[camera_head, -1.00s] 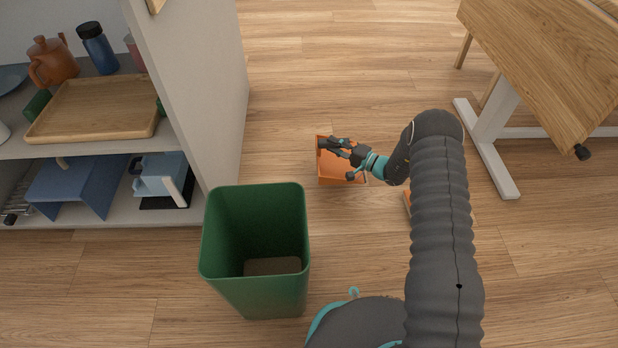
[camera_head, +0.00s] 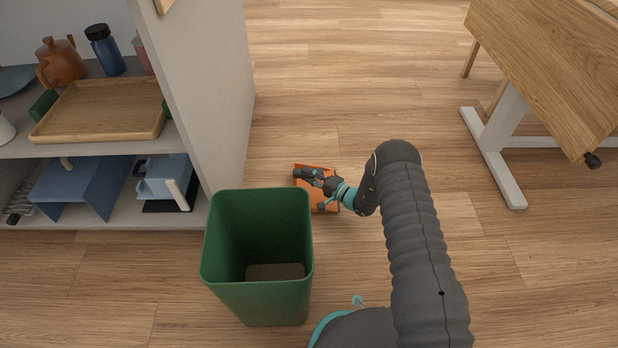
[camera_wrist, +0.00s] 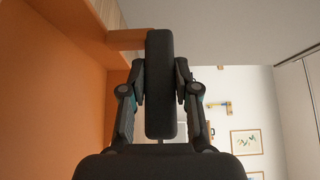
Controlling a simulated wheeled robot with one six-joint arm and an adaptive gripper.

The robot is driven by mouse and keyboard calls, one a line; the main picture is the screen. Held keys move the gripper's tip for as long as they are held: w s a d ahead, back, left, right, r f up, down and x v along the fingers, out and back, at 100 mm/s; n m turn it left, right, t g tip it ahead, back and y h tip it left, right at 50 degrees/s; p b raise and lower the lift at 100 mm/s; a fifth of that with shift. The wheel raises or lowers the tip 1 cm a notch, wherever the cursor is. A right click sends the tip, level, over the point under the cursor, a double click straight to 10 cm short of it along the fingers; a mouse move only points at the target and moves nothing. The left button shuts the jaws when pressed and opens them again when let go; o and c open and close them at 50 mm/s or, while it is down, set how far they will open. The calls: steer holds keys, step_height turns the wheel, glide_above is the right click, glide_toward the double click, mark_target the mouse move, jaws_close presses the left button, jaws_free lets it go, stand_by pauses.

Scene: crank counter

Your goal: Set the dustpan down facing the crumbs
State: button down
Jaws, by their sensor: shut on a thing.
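The orange dustpan (camera_head: 308,196) is in my gripper (camera_head: 314,180), beyond the green bin in the head view. In the wrist view my gripper (camera_wrist: 160,85) is shut on its dark handle, which stands between the two fingers. The orange pan (camera_wrist: 55,100) fills the left of that view. The pan is low over the wood floor; I cannot tell whether it touches it. My fingers and wrist cover part of it. I cannot make out any crumbs in either view.
A green bin (camera_head: 258,305) stands just in front of the dustpan. A grey shelf unit (camera_head: 205,100) with household things is at the left. A wooden desk (camera_head: 545,70) with white legs is at the right. The floor (camera_head: 350,70) beyond the dustpan is clear.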

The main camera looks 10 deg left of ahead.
steer(key=shift+f, duration=0.25)
steer(key=shift+f, duration=0.15)
steer(key=c, duration=0.8)
jaws_free()
steer(key=shift+c, duration=0.2)
